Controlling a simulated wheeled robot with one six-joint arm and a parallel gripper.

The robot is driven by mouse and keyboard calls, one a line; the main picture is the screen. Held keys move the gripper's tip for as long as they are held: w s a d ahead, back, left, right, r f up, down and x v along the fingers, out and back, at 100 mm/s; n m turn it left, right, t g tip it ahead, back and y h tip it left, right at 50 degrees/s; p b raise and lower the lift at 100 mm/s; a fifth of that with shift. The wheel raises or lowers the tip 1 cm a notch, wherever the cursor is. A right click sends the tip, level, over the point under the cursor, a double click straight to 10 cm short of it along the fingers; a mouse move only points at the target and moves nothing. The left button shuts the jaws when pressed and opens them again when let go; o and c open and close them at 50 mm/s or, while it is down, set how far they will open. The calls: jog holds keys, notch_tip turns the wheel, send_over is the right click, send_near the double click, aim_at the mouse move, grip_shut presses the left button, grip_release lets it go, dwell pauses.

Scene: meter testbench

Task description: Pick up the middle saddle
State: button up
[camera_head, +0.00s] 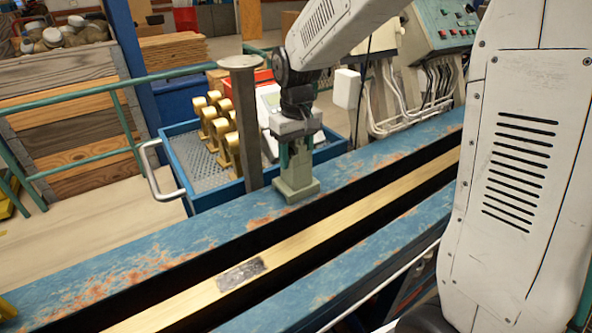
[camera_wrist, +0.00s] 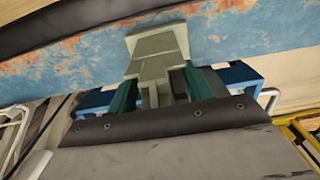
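A grey-green saddle (camera_head: 296,186) stands upright on the blue, rust-spotted bench beam, at the beam's far side. Its flat base appears to rest on the beam. My gripper (camera_head: 297,155) comes down over it from above. In the wrist view, the saddle (camera_wrist: 158,45) sits between the two teal fingers of my gripper (camera_wrist: 161,88), one on each side of its narrower upper part. The fingers are close to its sides, but I cannot tell whether they press on it. No other saddle is clearly visible; my arm hides the right part of the bench.
A grey post (camera_head: 243,125) with a round flat top stands close left of my gripper. Behind is a blue tray cart (camera_head: 203,193) with several brass-coloured parts (camera_head: 213,118). A wooden strip (camera_head: 320,229) with a dark plate (camera_head: 241,273) runs along the bench. A control console (camera_head: 440,35) stands behind.

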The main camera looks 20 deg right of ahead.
grip_shut()
jog(key=shift+r, duration=0.1)
